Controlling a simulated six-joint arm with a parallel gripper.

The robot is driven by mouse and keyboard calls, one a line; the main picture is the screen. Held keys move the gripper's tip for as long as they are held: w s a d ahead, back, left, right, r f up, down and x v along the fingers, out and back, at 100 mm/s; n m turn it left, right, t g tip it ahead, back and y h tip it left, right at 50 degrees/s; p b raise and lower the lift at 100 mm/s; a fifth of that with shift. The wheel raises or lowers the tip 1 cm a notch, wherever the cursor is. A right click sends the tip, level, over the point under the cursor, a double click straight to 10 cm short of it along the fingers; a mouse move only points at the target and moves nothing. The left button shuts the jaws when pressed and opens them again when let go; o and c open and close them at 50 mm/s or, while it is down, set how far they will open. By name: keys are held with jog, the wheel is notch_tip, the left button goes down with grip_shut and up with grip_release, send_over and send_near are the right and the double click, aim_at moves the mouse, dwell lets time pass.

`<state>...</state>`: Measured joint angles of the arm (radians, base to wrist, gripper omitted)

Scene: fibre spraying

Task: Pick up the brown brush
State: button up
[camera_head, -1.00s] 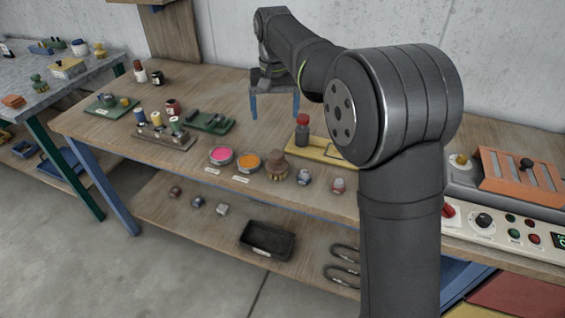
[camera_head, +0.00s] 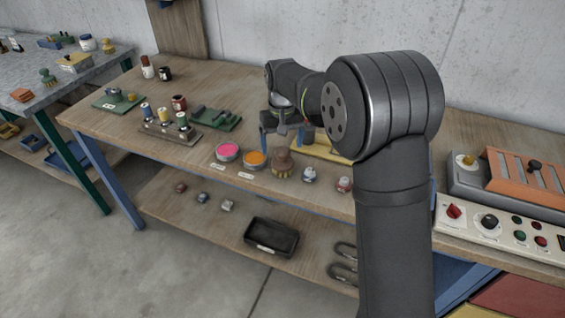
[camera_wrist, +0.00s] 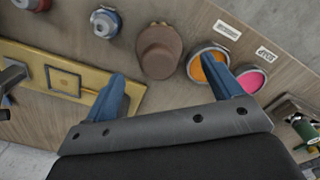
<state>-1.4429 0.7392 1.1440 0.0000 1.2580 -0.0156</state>
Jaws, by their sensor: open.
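The brown brush (camera_head: 282,162) stands near the front edge of the wooden table, just right of the orange pot. In the wrist view the brush (camera_wrist: 159,52) shows from above as a rounded brown body with a small knob. My gripper (camera_head: 284,141) hangs above and behind it, with its blue fingers pointing down. In the wrist view the gripper (camera_wrist: 165,72) is open, and the brush lies ahead of the gap between the fingers. Nothing is held. The lower part of the fingers and their height over the table are hard to tell in the head view.
The orange pot (camera_head: 256,160) and pink pot (camera_head: 228,152) stand left of the brush. A small jar (camera_head: 309,174) is close on its right. A yellow board (camera_wrist: 62,80) lies beside one finger. Green trays (camera_head: 214,118) are further left.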

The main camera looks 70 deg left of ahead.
aim_at(283, 150)
jog(key=shift+d+f, duration=0.15)
jog(key=shift+f, duration=2.5)
jog(key=c, duration=1.2)
jog(key=shift+r, duration=0.15)
notch_tip(283, 150, up, 4)
jog(key=shift+r, duration=0.1)
jog(key=w+d+r, duration=0.2)
jog(key=w, duration=0.1)
jog(key=w+d+r, duration=0.2)
jog(key=w+d, duration=0.1)
jog(key=w+d+r, duration=0.2)
jog(key=w, duration=0.1)
jog(key=shift+d+r, duration=0.25)
jog(key=shift+r, duration=0.05)
